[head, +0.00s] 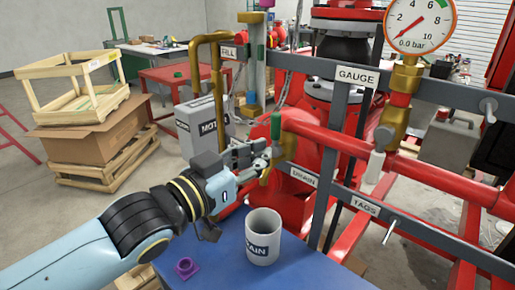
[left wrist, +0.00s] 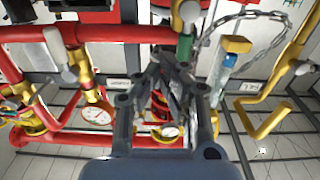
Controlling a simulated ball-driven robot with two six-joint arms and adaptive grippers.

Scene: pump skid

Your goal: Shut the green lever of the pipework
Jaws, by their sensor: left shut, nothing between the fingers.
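The green lever (head: 276,125) stands upright at the brass valve (head: 285,148) on the end of the red pipe, above the DRAIN label. It also shows in the left wrist view (left wrist: 185,48), just beyond my fingers. My left gripper (head: 262,160) is shut and empty, beside the brass valve and just below the lever. It also shows in the left wrist view (left wrist: 172,72). I cannot tell whether the fingertips touch the lever. My right gripper is not in view.
A grey cup marked DRAIN (head: 263,240) and a purple flanged part (head: 186,268) are on the blue surface (head: 220,265) below my arm. A bent brass pipe (head: 216,80) stands behind the gripper. The pressure gauge (head: 418,22) and grey rails (head: 340,120) are to the right.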

